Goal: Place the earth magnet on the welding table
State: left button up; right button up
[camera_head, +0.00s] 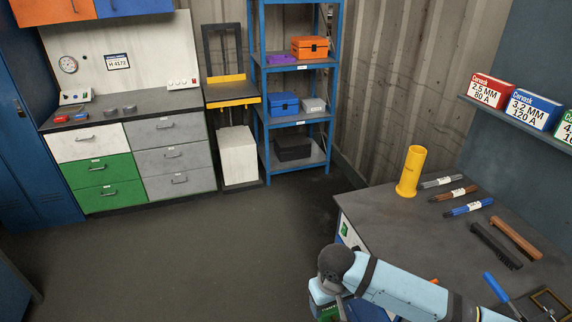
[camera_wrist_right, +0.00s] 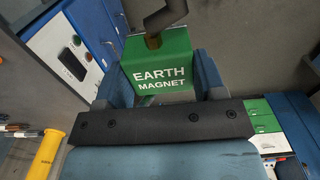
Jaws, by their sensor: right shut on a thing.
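The earth magnet is a green block with white lettering and a dark hook-like part on top. In the right wrist view the earth magnet (camera_wrist_right: 160,72) sits between the two blue fingers of my right gripper (camera_wrist_right: 160,84), which is shut on it. In the head view my right gripper (camera_head: 338,305) is at the bottom, partly hidden by my own arm, and only a bit of the green magnet (camera_head: 317,293) shows. It appears just off the near left edge of the welding table (camera_head: 385,225), apart from its top. My left gripper is not in view.
On the table are a yellow cylinder (camera_head: 411,172), several rod tubes (camera_head: 455,193), a brown bar (camera_head: 515,237) and a dark bar (camera_head: 495,246). The table's left part is bare. A wall shelf (camera_head: 520,125) with boxes hangs over it. Open floor lies left.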

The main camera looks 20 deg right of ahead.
aim_at(392, 248)
jog(key=i+l, duration=0.1)
jog(key=i, duration=2.4)
jog(key=i+z, duration=0.3)
jog(key=i+j+z, duration=0.3)
jog(key=i, duration=0.15)
jog(key=z, duration=2.75)
jog(key=i+j, duration=0.05)
